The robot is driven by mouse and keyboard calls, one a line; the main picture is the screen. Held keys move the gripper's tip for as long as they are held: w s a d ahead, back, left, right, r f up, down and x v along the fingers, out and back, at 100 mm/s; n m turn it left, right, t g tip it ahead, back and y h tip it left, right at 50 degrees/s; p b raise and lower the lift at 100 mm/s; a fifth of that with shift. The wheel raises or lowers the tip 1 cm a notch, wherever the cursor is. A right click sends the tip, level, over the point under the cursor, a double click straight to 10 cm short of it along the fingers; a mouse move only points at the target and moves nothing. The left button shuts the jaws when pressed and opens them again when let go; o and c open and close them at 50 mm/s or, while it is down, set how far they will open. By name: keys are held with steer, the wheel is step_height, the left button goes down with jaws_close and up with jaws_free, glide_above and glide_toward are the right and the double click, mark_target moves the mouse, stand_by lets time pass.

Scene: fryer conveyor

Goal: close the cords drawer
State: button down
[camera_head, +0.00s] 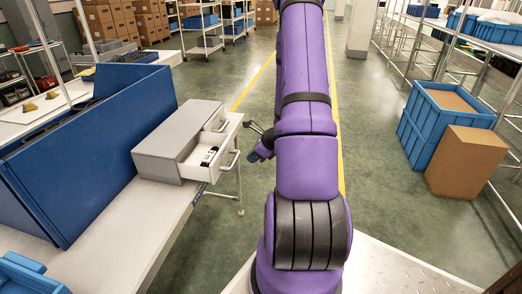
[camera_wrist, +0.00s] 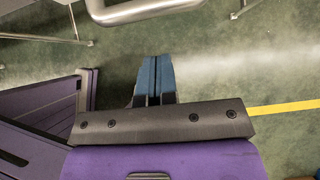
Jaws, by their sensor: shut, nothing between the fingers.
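A grey drawer unit (camera_head: 170,137) sits on the bench end at left in the head view. Its nearer drawer (camera_head: 205,160) is pulled out, with a dark item and white label inside; I cannot tell if these are cords. A bar handle (camera_head: 229,160) is on its front. The farther drawer (camera_head: 217,122) has a similar handle and looks slightly out. My gripper (camera_head: 254,157) is just right of the open drawer's handle, apart from it and partly hidden by my arm. In the wrist view my gripper's blue fingers (camera_wrist: 156,60) are together and empty, below a metal handle (camera_wrist: 150,9).
A blue panel (camera_head: 90,145) stands on the bench (camera_head: 110,235) left of the drawer unit. Blue crates (camera_head: 435,125) and a cardboard box (camera_head: 466,162) stand on the floor at right.

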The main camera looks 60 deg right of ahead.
mark_target(209, 154)
steer(key=shift+w+a+f, duration=0.1)
steer(key=shift+w+a, duration=0.15)
steer(key=shift+w, duration=0.35)
steer(key=shift+w+a+f, duration=0.15)
steer(key=shift+w+a, duration=0.1)
steer(key=shift+w, duration=0.35)
steer(key=shift+w+a+f, duration=0.1)
steer(key=shift+w+a, duration=0.15)
steer(key=shift+w, duration=0.35)
steer(key=w+a, duration=0.1)
steer(key=w, duration=0.3)
steer(key=w+a, duration=0.2)
steer(key=w, duration=0.2)
steer(key=w+a, duration=0.2)
steer(key=w, duration=0.2)
steer(key=shift+d, duration=0.1)
